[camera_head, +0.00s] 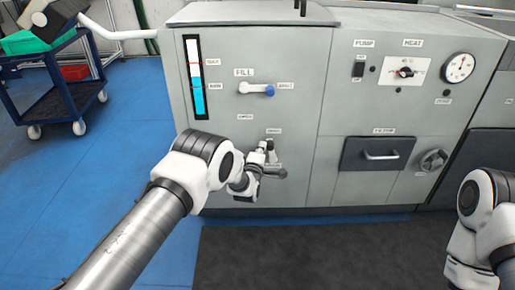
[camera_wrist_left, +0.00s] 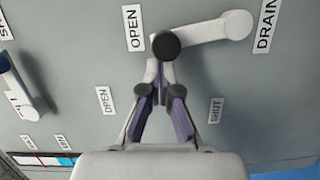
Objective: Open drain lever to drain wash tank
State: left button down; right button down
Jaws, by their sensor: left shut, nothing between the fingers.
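The drain lever (camera_wrist_left: 205,33) is a white arm on the grey panel, with a round pivot beside the DRAIN label and a dark round knob (camera_wrist_left: 166,46) at its free end. The knob is beside an OPEN label (camera_wrist_left: 133,28); a SHUT label (camera_wrist_left: 216,110) sits apart from it. My left gripper (camera_wrist_left: 160,82) is shut and empty, its fingertips right at the knob; I cannot tell whether they touch. In the head view the left gripper (camera_head: 265,155) is low on the panel and partly hides the lever, whose dark knob (camera_head: 281,173) shows. My right gripper is not seen.
The fill lever (camera_head: 257,90) with a blue knob and the level gauge (camera_head: 196,78), showing blue liquid, are above. A blue cart (camera_head: 60,90) stands left. The dark mat (camera_head: 310,250) in front is clear.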

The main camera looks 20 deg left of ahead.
pick_arm(q)
jog(key=shift+w+d+r, duration=0.25)
jog(key=shift+d+r, duration=0.1)
jog(key=shift+d, duration=0.4)
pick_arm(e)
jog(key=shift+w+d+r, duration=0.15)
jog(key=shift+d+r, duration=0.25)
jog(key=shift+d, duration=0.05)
pick_arm(q)
jog(key=shift+d+p, duration=0.15)
jog(key=shift+p, duration=0.15)
